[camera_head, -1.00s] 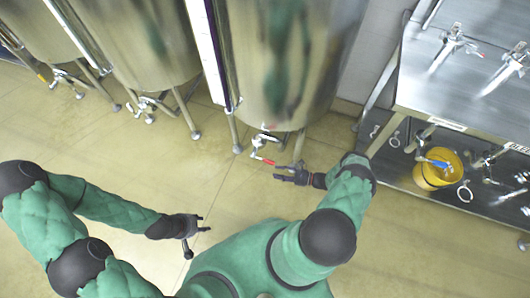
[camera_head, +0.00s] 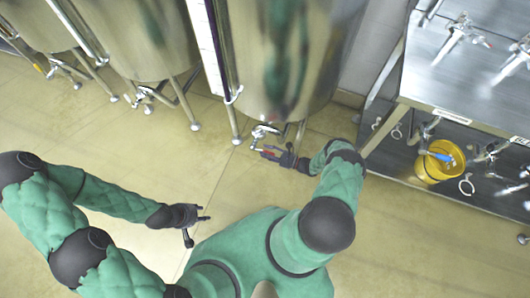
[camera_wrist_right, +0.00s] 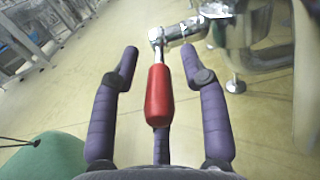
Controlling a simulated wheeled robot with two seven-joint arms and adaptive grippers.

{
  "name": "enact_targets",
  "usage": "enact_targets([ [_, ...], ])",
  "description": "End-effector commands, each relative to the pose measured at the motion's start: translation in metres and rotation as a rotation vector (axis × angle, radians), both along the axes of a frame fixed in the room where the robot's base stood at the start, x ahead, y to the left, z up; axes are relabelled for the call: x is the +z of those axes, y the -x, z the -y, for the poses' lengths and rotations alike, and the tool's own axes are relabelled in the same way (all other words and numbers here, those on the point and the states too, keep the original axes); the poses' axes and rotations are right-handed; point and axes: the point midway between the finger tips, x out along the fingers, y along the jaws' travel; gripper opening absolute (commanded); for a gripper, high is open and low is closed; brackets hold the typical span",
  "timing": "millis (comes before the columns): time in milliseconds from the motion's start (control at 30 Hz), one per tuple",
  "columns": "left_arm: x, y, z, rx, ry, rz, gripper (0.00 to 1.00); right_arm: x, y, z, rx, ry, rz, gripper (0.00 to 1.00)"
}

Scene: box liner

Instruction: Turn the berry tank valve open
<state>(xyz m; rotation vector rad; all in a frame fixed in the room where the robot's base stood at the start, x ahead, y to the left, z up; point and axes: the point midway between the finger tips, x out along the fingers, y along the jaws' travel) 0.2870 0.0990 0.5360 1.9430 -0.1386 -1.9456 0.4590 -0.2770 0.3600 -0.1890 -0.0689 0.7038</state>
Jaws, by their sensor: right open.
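The steel tank (camera_head: 285,60) nearest the bench has a valve (camera_head: 262,131) at its bottom front. In the right wrist view the valve's red handle (camera_wrist_right: 159,95) points toward the camera from the metal valve body (camera_wrist_right: 180,32). My right gripper (camera_head: 278,154) is at the valve. In the wrist view the fingers of my right gripper (camera_wrist_right: 158,65) are open, one on each side of the red handle, with gaps on both sides. My left gripper (camera_head: 203,213) hangs over the floor at the lower middle, away from the tanks, with its fingers apart and nothing between them.
Two more steel tanks (camera_head: 150,40) on legs stand to the left. A steel bench (camera_head: 450,80) with taps is at the right, with a yellow bucket (camera_head: 432,172) on its lower shelf. A tank leg (camera_wrist_right: 235,84) stands right of the handle. The tiled floor is clear.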

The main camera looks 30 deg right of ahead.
Motion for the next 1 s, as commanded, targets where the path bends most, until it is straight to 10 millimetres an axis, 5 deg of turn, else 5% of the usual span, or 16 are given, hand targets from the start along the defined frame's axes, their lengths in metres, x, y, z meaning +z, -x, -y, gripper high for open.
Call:
enact_targets([
  [400, -0.001, 0.0, 0.0, 0.0, 0.0, 0.0, 0.4, 0.0, -0.006, -0.005, 0.0, -0.001, -0.001, 0.45],
  [567, -0.001, 0.0, 0.0, 0.0, 0.0, 0.0, 0.4, 0.0, -0.006, -0.005, 0.0, -0.001, -0.001, 0.0],
  [1000, 0.009, 0.0, 0.0, 0.0, 0.0, 0.0, 0.4, 0.005, 0.001, -0.004, 0.0, 0.02, -0.027, 0.0],
])
